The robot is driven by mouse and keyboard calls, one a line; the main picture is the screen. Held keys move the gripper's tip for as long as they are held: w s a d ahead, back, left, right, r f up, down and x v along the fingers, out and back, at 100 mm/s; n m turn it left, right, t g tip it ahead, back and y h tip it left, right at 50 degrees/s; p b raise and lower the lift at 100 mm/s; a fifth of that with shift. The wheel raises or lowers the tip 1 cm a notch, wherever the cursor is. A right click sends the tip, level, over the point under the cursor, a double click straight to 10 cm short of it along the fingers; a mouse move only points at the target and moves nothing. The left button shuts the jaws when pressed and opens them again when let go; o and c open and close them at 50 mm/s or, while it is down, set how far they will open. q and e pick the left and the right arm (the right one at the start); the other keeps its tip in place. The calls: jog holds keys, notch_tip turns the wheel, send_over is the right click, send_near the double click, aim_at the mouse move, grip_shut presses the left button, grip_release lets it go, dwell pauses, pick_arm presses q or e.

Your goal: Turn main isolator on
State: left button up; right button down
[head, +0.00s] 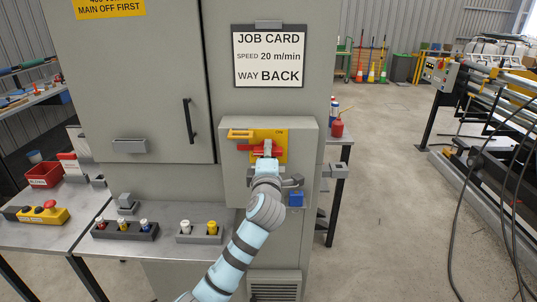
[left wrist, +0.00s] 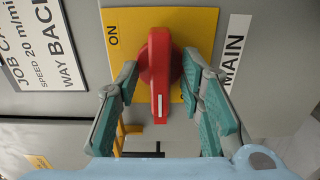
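The main isolator is a red rotary handle (head: 244,148) on a yellow plate (head: 283,150), on the front of a grey box. In the left wrist view the handle (left wrist: 160,75) has a white mark pointing down the picture, away from "ON" at the plate's upper left. In the head view the handle lies level, its long end to the left, with "ON" at upper right. The other plate label is mostly hidden by a finger. My left gripper (left wrist: 160,72) has its fingers on either side of the handle, close to it; firm contact cannot be told. My right gripper is not in view.
An orange-yellow bar (head: 239,134) sits on the box left of the plate. A blue block (head: 295,199) is low on the box. A job card (head: 269,56) hangs above.

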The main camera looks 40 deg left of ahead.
pick_arm(q)
jog(key=shift+s, duration=0.1)
jog(key=shift+c, duration=0.6)
grip_shut()
jog(key=shift+m, duration=0.4)
jog(key=m+p, duration=0.3)
jog(key=m, duration=1.3)
jog(key=shift+m+p, duration=0.35)
jog(key=shift+m, duration=0.05)
jog(key=shift+f+m, duration=0.1)
jog(key=shift+m, duration=0.2)
